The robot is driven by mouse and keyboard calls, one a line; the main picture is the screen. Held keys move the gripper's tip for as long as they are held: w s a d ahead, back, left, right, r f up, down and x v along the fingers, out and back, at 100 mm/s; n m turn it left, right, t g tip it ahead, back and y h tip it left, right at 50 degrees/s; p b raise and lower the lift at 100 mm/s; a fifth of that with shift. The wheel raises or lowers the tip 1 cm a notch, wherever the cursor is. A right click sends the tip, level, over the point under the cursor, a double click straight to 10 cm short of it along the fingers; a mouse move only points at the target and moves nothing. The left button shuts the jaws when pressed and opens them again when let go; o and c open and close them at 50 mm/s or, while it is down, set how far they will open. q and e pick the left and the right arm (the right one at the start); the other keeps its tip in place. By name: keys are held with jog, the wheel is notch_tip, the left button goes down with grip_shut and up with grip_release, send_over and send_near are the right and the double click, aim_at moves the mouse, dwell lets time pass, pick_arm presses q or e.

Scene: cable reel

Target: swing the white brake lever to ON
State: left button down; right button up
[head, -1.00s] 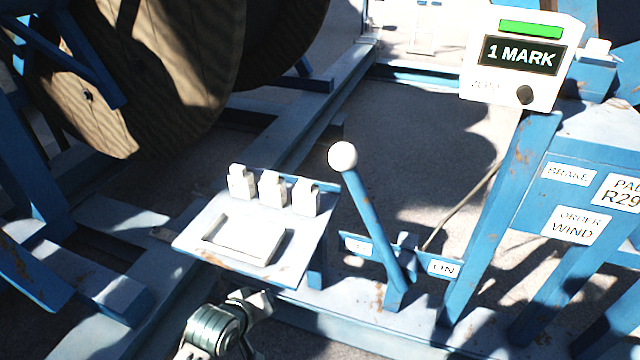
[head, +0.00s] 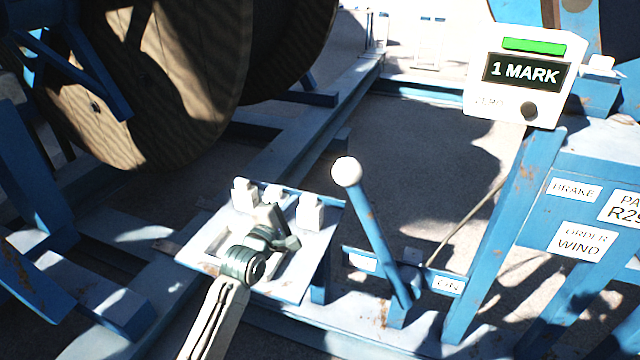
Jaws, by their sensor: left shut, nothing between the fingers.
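The brake lever is a blue bar (head: 378,232) with a white ball knob (head: 347,171) at its top. It leans up and to the left from its pivot on the blue frame. A white ON label (head: 447,284) sits right of the lever's foot, and another white label (head: 362,261) sits left of it, its text too small to read. My left gripper (head: 280,226) is shut and empty over the white tray plate, left of the lever and apart from it. My right gripper is not in view.
A pale plate (head: 290,284) with several white blocks (head: 310,211) lies beneath my left gripper. A display box (head: 521,77) reading "1 MARK" stands on a blue post (head: 505,235) to the right. A large wooden reel (head: 150,80) fills the upper left.

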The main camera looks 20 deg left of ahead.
pick_arm(q)
jog(key=w+d+r+p, duration=0.1)
jog(key=w+d+p, duration=0.2)
jog(key=w, duration=0.7)
jog(key=shift+w+d+r, duration=0.15)
jog(key=shift+d+r, duration=0.1)
jog(key=shift+d, duration=0.7)
jog(key=shift+p, duration=0.3)
